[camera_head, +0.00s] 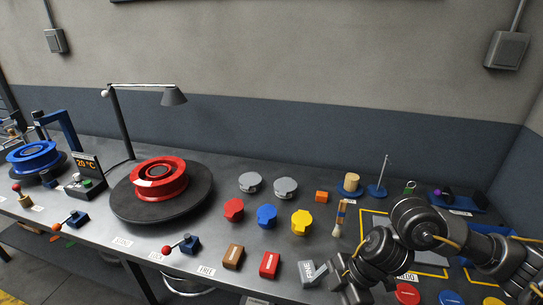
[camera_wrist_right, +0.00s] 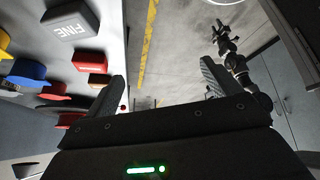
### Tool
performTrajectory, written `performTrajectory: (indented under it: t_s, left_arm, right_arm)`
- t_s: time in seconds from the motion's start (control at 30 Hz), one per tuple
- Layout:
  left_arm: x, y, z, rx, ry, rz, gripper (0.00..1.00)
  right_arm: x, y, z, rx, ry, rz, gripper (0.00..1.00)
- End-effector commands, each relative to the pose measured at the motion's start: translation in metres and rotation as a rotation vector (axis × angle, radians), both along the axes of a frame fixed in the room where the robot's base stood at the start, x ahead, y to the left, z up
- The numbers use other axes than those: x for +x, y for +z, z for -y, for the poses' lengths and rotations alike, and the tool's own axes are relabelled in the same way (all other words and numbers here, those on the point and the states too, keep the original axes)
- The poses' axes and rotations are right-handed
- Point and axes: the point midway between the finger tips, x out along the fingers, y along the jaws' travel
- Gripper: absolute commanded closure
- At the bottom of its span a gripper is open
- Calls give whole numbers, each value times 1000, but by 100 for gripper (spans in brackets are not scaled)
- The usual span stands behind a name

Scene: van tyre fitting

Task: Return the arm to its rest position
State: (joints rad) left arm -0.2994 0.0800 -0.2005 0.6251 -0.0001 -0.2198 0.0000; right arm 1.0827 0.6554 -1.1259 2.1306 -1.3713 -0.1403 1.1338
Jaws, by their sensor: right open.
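My right arm comes into the head view from the right, bent over the right part of the bench. Its gripper (camera_head: 338,283) is low at the bench's front edge, partly hidden by the wrist. In the right wrist view the gripper (camera_wrist_right: 163,80) has its two fingers well apart, with nothing between them but the floor beyond. It is beside the block marked FINE (camera_wrist_right: 72,20), apart from it. My left gripper is not in the head view.
The bench (camera_head: 215,237) holds a red rim (camera_head: 159,178) on a black turntable, a blue rim (camera_head: 33,157), a lamp (camera_head: 172,96), coloured caps and small blocks. Yellow-outlined areas lie partly under my right arm. Open floor (camera_wrist_right: 165,50) is in front of the bench.

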Motion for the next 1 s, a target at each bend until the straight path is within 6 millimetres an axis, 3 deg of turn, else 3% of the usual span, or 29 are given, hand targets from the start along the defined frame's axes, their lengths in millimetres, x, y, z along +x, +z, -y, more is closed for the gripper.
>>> performTrajectory:
  t_s: [0.37, 0.5, 0.6, 0.73, 0.83, 1.0]
  left_arm:
    - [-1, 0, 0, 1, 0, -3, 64]
    - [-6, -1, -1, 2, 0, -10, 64]
    - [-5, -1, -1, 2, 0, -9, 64]
    - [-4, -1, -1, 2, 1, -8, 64]
    - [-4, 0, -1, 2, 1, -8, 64]
    - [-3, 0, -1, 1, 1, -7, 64]
  right_arm:
    - [-12, 3, -87, 315, -33, 150, 11]
    - [-12, 15, -117, 470, -156, 231, 11]
    - [-4, 23, -123, 565, -338, 288, 11]
    - [7, 15, -95, 578, -653, 316, 11]
    - [4, -11, -51, 497, -912, 285, 11]
    - [-41, -70, 30, 260, -1260, 148, 11]
